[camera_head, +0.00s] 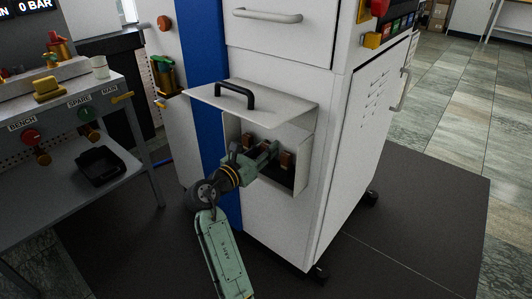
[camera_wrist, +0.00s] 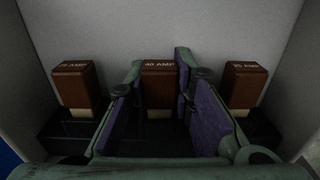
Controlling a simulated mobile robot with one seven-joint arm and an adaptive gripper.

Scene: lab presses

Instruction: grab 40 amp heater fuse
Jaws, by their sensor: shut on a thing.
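The 40 amp heater fuse (camera_wrist: 159,82) is the middle one of three brown fuses in the wrist view, upright in its holder with "40 AMP" on top. My gripper (camera_wrist: 160,92) has one purple-padded finger on each side of it and is shut on it. The lower part of the fuse is partly hidden between the fingers. In the head view my gripper (camera_head: 268,152) reaches into the open recess of the white cabinet (camera_head: 270,221) and hides much of the middle fuse.
A left fuse (camera_wrist: 75,84), its label hard to read, and a right fuse (camera_wrist: 244,85), apparently marked 25 AMP, stand close beside my fingers. The recess walls are near on both sides. A raised flap (camera_head: 275,104) with a black handle overhangs the opening. A bench (camera_head: 75,160) stands left.

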